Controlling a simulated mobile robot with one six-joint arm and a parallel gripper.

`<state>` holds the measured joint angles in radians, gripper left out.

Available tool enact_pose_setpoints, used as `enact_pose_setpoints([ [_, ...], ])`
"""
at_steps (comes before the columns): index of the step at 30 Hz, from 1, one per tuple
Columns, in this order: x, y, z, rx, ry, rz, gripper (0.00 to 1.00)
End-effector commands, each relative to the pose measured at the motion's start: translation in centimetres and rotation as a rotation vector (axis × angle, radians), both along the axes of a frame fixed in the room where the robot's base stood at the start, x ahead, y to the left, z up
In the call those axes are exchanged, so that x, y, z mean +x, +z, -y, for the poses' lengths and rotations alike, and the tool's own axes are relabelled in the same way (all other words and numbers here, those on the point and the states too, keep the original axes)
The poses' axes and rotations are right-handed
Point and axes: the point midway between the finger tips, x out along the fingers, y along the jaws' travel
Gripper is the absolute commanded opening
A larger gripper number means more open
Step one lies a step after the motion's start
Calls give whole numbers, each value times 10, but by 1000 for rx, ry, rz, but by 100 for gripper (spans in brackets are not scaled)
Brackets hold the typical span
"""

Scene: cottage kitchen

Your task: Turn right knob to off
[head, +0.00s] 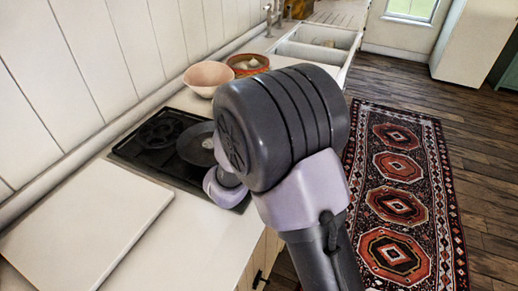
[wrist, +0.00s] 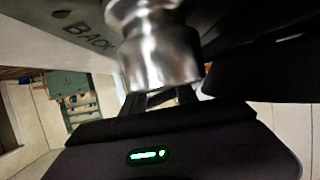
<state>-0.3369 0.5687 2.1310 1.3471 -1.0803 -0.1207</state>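A shiny metal stove knob (wrist: 160,50) fills the top middle of the wrist view, close to the camera. The word BACK is printed on the panel (wrist: 85,35) to its left. My gripper (wrist: 165,98) shows as dark parts just below the knob, partly hidden by it. I cannot tell whether the fingers touch the knob or how far apart they are. In the head view my arm hides the gripper and the knobs. The black cooktop (head: 152,140) is set in the counter to the left of my arm.
A dark pan (head: 193,147) sits on the cooktop beside my arm. A pink bowl (head: 207,76) and an orange-brown bowl (head: 247,62) stand behind it. A white board (head: 80,225) lies on the counter at the front left. A patterned rug (head: 398,205) covers the floor at right.

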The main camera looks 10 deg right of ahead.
Motion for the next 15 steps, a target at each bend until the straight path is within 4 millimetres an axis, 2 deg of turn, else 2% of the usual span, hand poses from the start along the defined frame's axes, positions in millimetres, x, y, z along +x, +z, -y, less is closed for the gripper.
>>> enact_pose_setpoints([
  [10,-3,0,-1,1,0,-4,50],
  [15,-24,13,-14,1,4,-5,50],
])
